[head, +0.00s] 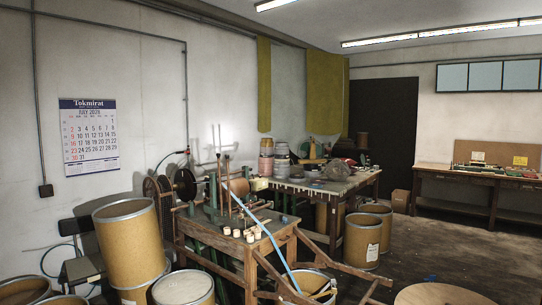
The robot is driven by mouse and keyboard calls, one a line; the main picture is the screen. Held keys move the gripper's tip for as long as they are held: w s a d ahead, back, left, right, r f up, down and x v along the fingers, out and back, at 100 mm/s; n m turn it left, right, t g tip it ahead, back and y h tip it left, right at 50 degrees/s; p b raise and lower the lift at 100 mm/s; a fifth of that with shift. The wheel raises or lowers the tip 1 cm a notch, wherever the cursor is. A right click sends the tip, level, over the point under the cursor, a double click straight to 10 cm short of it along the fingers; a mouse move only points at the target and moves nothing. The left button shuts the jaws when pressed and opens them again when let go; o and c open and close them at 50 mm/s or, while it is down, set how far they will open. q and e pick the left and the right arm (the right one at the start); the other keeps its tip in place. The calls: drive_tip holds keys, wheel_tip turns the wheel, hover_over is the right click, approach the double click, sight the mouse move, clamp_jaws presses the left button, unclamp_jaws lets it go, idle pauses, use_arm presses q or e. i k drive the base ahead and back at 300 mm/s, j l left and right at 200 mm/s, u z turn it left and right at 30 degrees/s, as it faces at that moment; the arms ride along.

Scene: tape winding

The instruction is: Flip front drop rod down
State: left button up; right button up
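A wooden winding bench (258,252) with green metal parts stands left of centre. Several thin upright rods (228,182) rise from it, close together. I cannot tell for certain which one is the front drop rod. A light blue strip (275,243) slants from the bench's top down to the right, towards a container on the floor. Small pale cylinders (250,237) stand on the bench's front right part. A dark reel (185,184) sits at the bench's left. Neither of my grippers is in view.
Tall fibre drums (128,245) crowd the left, and another drum (362,243) stands beyond the bench. A wooden frame (318,262) juts right from the bench. A round wooden top (440,295) is at lower right. The floor (445,250) at right is mostly clear.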

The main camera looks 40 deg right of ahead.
sight(226, 156)
drive_tip(key=i+l+z, duration=0.15)
drive_tip(key=i+z, duration=0.55)
drive_tip(key=i, duration=0.15)
drive_tip(key=i+j+z, duration=0.1)
drive_tip(key=i+z, duration=0.2)
drive_tip(key=i, duration=0.15)
